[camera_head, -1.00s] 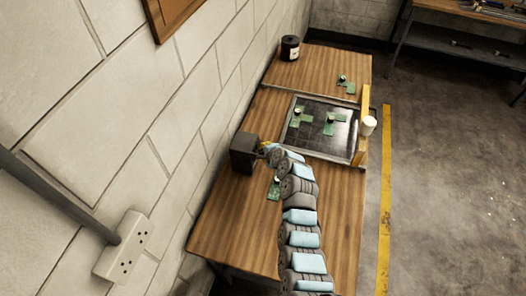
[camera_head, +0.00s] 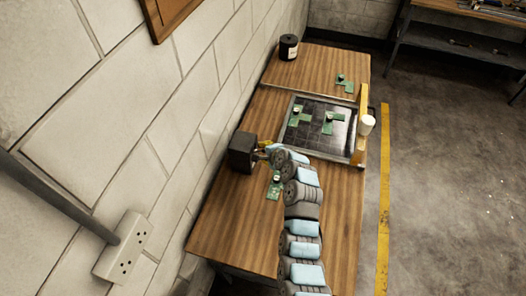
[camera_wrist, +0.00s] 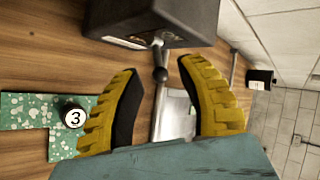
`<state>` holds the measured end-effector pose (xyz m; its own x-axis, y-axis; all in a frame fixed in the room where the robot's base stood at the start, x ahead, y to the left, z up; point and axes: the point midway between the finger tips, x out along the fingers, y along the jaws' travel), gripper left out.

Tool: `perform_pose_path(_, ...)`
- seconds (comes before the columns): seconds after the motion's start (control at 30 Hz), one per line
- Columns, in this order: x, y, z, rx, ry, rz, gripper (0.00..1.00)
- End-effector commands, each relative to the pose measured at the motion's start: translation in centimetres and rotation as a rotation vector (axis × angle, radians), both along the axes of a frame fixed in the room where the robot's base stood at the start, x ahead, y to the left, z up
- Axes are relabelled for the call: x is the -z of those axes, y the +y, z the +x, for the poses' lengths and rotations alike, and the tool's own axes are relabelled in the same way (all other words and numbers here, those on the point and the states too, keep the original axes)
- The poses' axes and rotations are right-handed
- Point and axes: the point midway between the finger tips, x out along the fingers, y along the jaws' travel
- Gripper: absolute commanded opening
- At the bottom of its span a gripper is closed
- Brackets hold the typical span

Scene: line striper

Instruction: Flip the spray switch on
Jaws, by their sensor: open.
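A dark switch box (camera_head: 242,152) sits on the wooden bench by the wall; it also shows at the top of the wrist view (camera_wrist: 185,15). From its face a metal lever with a dark ball end (camera_wrist: 160,74) sticks out. My gripper (camera_head: 263,152) is beside the box. In the wrist view my gripper (camera_wrist: 158,70) is open, with yellow ridged fingers on either side of the lever. The ball end lies between the fingertips, with gaps to both. In the head view the lever is too small to make out clearly.
A green piece marked 3 (camera_wrist: 28,112) lies left of my fingers. A dark framed panel (camera_head: 311,146) with green pieces lies further along the bench (camera_head: 225,225). A black can (camera_head: 289,47) stands at the back. A white cylinder (camera_head: 367,125) is at the right edge.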

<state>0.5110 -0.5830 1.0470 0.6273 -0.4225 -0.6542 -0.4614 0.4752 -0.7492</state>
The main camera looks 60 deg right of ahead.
Motion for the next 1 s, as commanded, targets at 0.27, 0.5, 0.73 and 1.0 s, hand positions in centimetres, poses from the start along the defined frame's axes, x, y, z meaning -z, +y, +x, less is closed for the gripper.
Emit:
perform_pose_path(0.27,-1.7,1.1,-1.7,0.001,-0.001,-0.002,0.39)
perform_pose_path(0.5,-3.5,2.1,-3.3,0.002,-0.002,-0.003,0.39)
perform_pose_path(0.73,-4.8,3.1,-4.7,0.002,-0.001,-0.002,0.39)
perform_pose_path(1.0,-5.5,3.6,-5.4,-0.001,0.002,0.002,0.39)
